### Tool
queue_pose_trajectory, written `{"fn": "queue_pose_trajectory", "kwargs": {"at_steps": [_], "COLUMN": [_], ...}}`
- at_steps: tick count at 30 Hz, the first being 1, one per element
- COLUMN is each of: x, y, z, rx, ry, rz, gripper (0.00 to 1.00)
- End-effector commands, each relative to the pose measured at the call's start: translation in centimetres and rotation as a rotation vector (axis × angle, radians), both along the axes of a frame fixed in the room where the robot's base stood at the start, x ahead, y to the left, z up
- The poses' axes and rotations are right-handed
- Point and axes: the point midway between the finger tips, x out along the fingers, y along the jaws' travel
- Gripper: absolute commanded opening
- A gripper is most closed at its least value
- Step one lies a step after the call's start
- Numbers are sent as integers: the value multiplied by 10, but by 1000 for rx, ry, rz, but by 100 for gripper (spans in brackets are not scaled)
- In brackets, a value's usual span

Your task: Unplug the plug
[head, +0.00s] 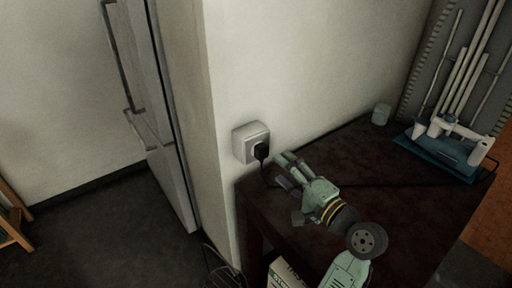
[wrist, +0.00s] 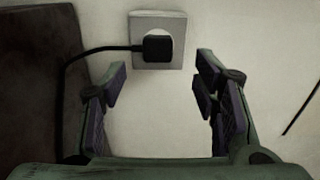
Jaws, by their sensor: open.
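A black plug (head: 261,151) sits in a white wall socket (head: 244,141) on the wall, just above the dark table's corner. In the wrist view the plug (wrist: 157,47) is seated in the socket plate (wrist: 172,20), with its black cord (wrist: 92,52) running left and then down. My gripper (head: 284,172) is open and empty, to the right of the plug and a little lower. In the wrist view its two fingers (wrist: 159,82) are spread wide, with the plug beyond their tips and between their lines. The fingers do not touch the plug.
A dark table (head: 400,215) lies under my arm. A tall fridge (head: 150,90) stands left of the wall corner.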

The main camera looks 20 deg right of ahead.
Motion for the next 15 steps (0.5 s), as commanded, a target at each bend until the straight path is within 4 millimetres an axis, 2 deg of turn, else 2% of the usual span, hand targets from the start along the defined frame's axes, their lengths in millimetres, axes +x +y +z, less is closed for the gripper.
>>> {"fn": "queue_pose_trajectory", "kwargs": {"at_steps": [4, 15], "x": [-7, -3], "y": [-6, -4], "z": [-4, -4], "rx": [18, 17], "ry": [11, 9], "rz": [-4, -2], "gripper": [55, 55]}}
